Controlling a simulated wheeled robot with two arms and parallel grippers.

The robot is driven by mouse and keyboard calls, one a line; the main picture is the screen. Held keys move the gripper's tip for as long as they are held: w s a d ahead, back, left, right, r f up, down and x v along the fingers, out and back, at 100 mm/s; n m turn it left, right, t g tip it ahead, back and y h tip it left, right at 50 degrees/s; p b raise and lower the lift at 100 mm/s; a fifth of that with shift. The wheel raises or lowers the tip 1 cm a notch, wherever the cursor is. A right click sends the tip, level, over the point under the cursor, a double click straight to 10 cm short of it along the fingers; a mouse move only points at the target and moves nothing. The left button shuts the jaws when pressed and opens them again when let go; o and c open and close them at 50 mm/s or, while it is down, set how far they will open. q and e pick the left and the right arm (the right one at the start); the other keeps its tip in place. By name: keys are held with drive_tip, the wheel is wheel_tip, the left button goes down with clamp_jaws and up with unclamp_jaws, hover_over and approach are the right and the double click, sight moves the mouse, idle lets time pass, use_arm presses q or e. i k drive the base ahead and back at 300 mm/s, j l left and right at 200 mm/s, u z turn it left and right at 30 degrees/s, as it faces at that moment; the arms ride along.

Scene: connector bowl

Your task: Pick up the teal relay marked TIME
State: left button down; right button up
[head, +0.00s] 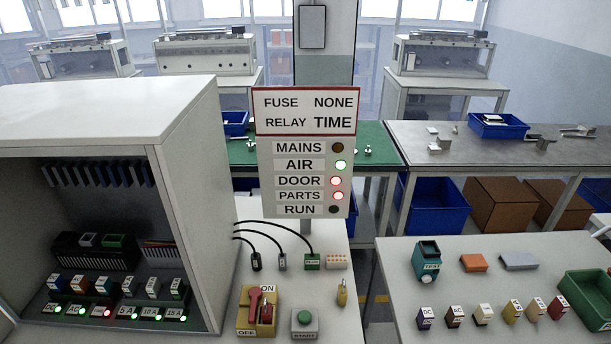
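A teal relay (427,260) stands upright near the back left of the right-hand table. The sign (306,112) in the middle reads FUSE NONE and RELAY TIME. Neither of my grippers is in view. Nothing touches the teal relay.
Several small labelled blocks (484,314) stand in front of the relay. An open cabinet (190,190) and a switch panel (257,311) are left, beyond a gap.

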sight(104, 285)
drive_tip(key=u, duration=1.35)
